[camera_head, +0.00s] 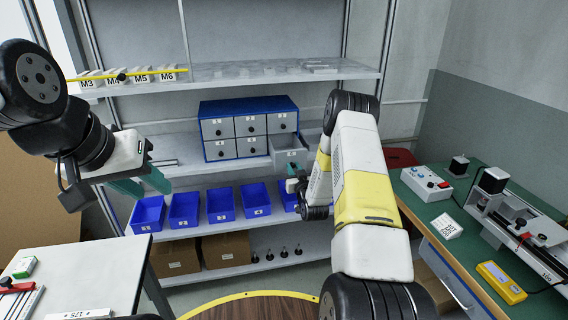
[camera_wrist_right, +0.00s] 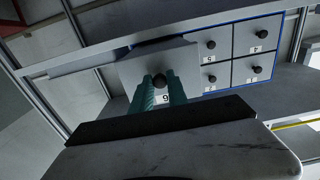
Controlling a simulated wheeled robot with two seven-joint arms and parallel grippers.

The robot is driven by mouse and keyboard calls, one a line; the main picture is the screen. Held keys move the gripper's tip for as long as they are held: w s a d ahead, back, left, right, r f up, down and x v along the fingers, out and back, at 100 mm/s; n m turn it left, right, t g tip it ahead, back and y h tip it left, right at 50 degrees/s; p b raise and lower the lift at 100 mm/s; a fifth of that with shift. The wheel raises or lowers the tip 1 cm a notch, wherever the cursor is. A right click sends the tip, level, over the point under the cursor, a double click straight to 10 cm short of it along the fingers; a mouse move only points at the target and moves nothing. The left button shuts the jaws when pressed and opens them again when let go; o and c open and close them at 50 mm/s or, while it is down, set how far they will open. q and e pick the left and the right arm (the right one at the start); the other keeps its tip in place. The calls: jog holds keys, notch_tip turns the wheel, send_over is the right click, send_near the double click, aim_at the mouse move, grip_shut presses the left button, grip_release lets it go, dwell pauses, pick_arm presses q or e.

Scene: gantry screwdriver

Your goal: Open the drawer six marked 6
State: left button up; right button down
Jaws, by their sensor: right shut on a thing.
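The blue cabinet (camera_head: 222,108) stands on the middle shelf with two rows of grey drawers. Drawer six (camera_head: 290,157), at its bottom right, sticks out of the cabinet. In the right wrist view its front (camera_wrist_right: 187,68) is seen upside down, with the label reading like a 9 under the dark knob (camera_wrist_right: 160,81). My right gripper (camera_wrist_right: 161,88) is shut on this knob, one teal finger on each side. In the head view my right gripper (camera_head: 294,181) is partly hidden by its arm. My left gripper (camera_head: 145,184) is open and empty, left of the cabinet.
Several blue bins (camera_head: 184,211) line the shelf below the cabinet. Cardboard boxes (camera_head: 175,257) stand lower down. A green workbench (camera_head: 460,235) with devices is at the right, a white table (camera_head: 75,262) at the left. The other drawers are closed.

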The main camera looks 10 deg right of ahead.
jog(key=c, duration=1.3)
grip_release()
jog(key=s, duration=0.8)
jog(key=shift+d, duration=0.15)
